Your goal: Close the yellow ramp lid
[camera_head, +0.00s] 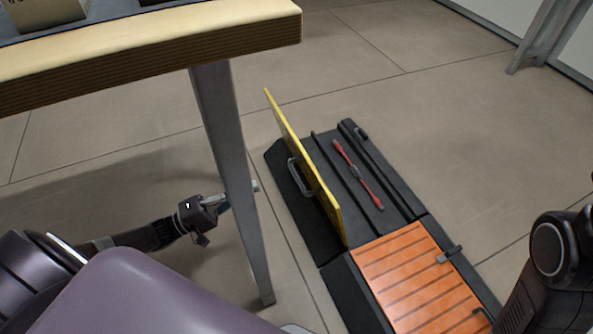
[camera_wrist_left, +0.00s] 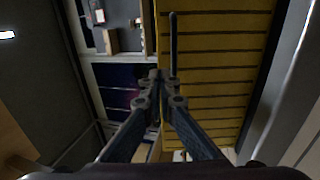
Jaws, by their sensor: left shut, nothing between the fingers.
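The yellow ramp lid (camera_head: 307,165) stands raised, nearly upright, on the left part of a black floor ramp unit (camera_head: 388,190). A grey handle (camera_head: 300,178) is on its left face. My left gripper (camera_head: 254,187) is shut and empty, left of the lid and apart from it in the head view. The table leg hides part of its fingers. In the left wrist view the shut fingertips (camera_wrist_left: 156,76) lie in front of the lid's ribbed yellow face (camera_wrist_left: 215,75), beside a thin dark upright bar (camera_wrist_left: 173,45). My right gripper is out of view.
An orange ribbed panel (camera_head: 415,275) lies flat at the unit's near end. A red tool (camera_head: 358,174) lies in the open bay right of the lid. A wooden table (camera_head: 150,60) with a grey leg (camera_head: 232,160) stands close to my left gripper. Floor beyond the unit is clear.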

